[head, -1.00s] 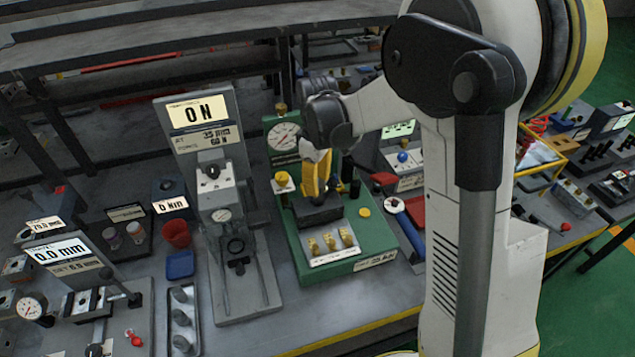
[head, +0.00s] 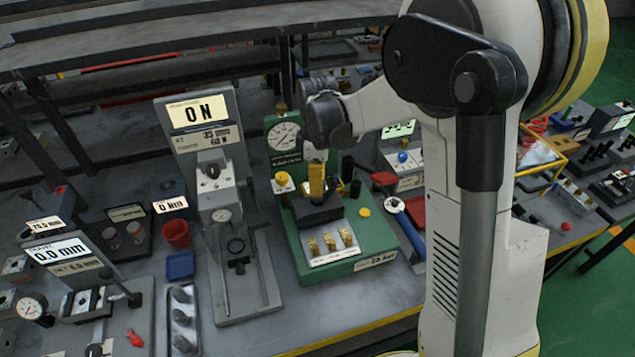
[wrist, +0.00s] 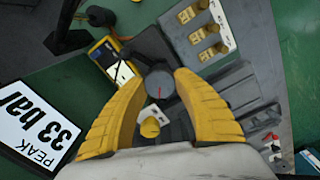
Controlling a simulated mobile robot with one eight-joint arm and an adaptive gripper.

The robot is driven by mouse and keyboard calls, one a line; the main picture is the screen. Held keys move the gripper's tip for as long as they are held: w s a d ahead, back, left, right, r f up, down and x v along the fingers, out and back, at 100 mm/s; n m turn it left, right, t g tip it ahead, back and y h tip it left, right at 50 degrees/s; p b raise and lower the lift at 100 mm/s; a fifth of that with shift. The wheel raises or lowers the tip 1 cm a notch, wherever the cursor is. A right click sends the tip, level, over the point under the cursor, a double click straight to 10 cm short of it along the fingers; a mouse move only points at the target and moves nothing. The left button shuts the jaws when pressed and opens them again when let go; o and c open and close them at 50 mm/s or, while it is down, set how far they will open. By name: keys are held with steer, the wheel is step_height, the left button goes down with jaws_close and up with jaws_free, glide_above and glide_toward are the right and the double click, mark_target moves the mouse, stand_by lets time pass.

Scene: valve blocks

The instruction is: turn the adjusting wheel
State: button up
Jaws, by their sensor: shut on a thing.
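My gripper (head: 317,192) is over the dark block (head: 318,214) on the green test stand (head: 378,246). Its yellow fingers point down. In the wrist view, the two fingertips of my gripper (wrist: 161,82) are shut on a round grey wheel (wrist: 160,86) with a red line on its top, which I take for the adjusting wheel. In the head view my fingers hide the wheel. A round white dial gauge (head: 284,135) stands on the stand's back panel. The wrist view shows a white display (wrist: 38,130) reading "PEAK 33 bar".
Brass fittings (head: 330,243) sit on a plate at the stand's front. A yellow knob (head: 282,179) is left of my gripper, and a yellow button (head: 364,212) is to its right. A grey press (head: 232,250) stands close on the left, and a red cup (head: 176,233) beyond it.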

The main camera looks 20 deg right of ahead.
steer(key=o, duration=1.2)
steer(key=shift+r, duration=0.1)
step_height(320, 180, up, 12)
steer(key=shift+f, duration=0.1)
